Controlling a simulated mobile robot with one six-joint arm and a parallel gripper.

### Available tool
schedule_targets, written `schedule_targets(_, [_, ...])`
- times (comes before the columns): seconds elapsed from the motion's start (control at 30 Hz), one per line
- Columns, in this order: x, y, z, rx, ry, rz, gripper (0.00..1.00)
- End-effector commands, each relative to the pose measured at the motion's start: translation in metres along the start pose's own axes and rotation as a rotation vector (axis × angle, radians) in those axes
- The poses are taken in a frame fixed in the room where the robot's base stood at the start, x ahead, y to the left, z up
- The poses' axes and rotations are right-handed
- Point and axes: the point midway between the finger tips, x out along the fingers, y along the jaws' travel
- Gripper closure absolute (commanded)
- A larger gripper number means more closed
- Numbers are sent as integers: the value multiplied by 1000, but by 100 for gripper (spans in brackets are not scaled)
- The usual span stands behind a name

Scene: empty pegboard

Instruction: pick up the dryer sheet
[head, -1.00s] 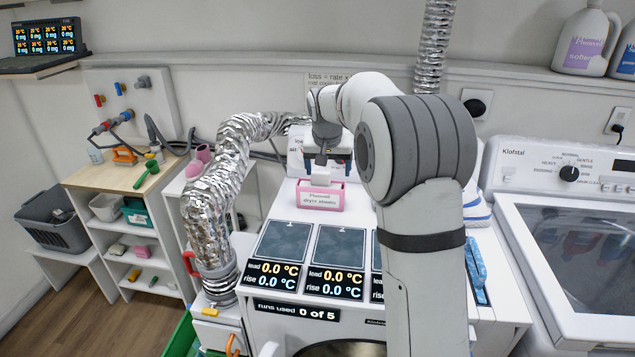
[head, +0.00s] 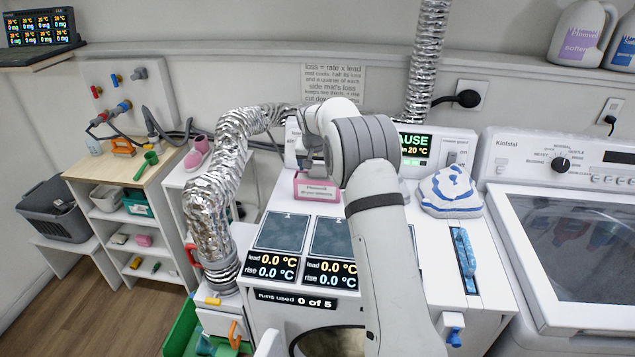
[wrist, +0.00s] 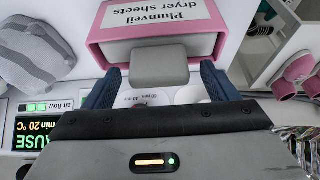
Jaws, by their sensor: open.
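The pink box (head: 316,188) labelled "dryer sheets" stands on the white dryer top, behind the dark display tiles. In the wrist view the box (wrist: 160,32) is just beyond my fingers, its label upside down. A small grey rounded piece (wrist: 160,66), apparently the dryer sheet, shows at the box's near edge. My gripper (wrist: 161,70) is open, with one blue finger on each side of this piece. In the head view my arm hides most of the gripper, and I cannot make out the sheet.
A silver hose (head: 208,195) runs left of the box. A folded blue-and-white cloth (head: 450,190) lies to the right. The lit control panel (head: 415,147) stands behind. A washer (head: 570,230) is at far right. A wooden-topped shelf (head: 125,170) is at left.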

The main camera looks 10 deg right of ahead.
Motion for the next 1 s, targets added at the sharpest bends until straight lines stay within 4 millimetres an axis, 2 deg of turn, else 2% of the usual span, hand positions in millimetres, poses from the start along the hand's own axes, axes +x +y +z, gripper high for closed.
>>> schedule_targets(0.27, [4,1,0,1,1,0,20])
schedule_targets(0.9, [3,1,0,1,1,0,72])
schedule_targets(1.0, [3,2,0,1,1,0,78])
